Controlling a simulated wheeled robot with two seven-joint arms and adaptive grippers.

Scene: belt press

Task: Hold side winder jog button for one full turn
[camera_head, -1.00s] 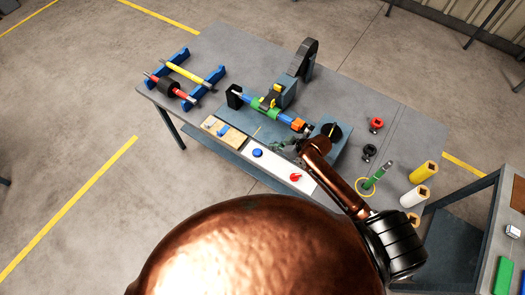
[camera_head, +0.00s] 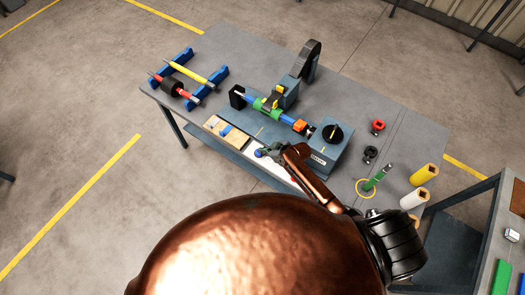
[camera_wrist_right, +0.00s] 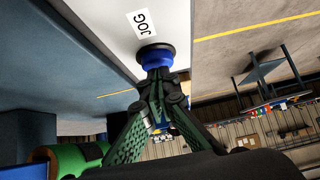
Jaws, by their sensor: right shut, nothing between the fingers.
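The blue jog button (camera_head: 259,153) is on the white control panel (camera_head: 247,168) at the front of the machine. In the right wrist view the blue button (camera_wrist_right: 156,60) sits in a dark ring beside a "JOG" label (camera_wrist_right: 142,23). My right gripper (camera_head: 267,151) is shut and empty, and its fingertips in the right wrist view (camera_wrist_right: 156,74) meet the button's face. I cannot tell how far the button is pressed. A black dial (camera_head: 332,134) with a yellow mark is on the grey housing (camera_head: 319,154) at the machine's right end. My left gripper is out of view.
A shaft with green, blue and orange parts (camera_head: 273,110) lies along the machine. Blue stands (camera_head: 184,57) hold rollers at the back left. Red (camera_head: 377,126) and black (camera_head: 371,152) collars, a green post (camera_head: 376,179) and rolls (camera_head: 424,174) stand to the right.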

